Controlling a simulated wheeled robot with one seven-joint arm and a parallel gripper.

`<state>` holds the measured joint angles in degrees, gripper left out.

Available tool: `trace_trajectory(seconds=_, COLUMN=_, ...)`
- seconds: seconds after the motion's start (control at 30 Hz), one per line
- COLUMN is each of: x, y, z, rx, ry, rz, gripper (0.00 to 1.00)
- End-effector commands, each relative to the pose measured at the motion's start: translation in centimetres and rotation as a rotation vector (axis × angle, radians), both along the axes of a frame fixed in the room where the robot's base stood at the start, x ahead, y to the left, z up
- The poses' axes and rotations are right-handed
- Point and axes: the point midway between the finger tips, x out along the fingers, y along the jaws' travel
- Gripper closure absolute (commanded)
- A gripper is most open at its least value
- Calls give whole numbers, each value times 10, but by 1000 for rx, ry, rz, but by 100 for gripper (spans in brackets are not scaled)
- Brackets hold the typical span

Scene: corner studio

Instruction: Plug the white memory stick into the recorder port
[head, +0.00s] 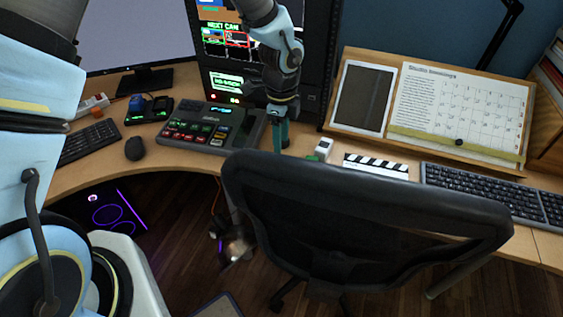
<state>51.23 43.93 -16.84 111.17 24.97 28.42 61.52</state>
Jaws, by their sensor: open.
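A small white block-shaped item (323,146) with green on it stands on the desk just behind the chair back; it may be the white memory stick, but it is too small to be sure. My gripper (280,148) points down over the desk to its left, apart from it, and holds nothing that I can see. The gap between its fingers is hard to make out from here. A black rack unit with a lit green display (228,83) stands behind the control panel and may be the recorder. I cannot make out its port, and my arm covers part of the rack.
A button control panel (208,128) lies left of my gripper. A black office chair (365,215) stands against the desk front. A clapperboard (376,165), a keyboard (495,195) and a sloped board with a tablet (362,98) and calendar (458,105) are to the right.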

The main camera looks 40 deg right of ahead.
Motion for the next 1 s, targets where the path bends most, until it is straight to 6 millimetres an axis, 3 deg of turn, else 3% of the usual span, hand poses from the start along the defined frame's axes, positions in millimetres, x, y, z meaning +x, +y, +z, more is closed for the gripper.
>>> trace_trajectory(seconds=0.27, x=-1, y=1, z=-4, rx=3, ry=1, rz=0, gripper=45)
trace_trajectory(seconds=0.67, x=-4, y=2, z=-50, rx=2, ry=0, rz=0, gripper=45)
trace_trajectory(seconds=1.0, x=-4, y=2, z=-52, rx=0, ry=0, rz=0, gripper=45)
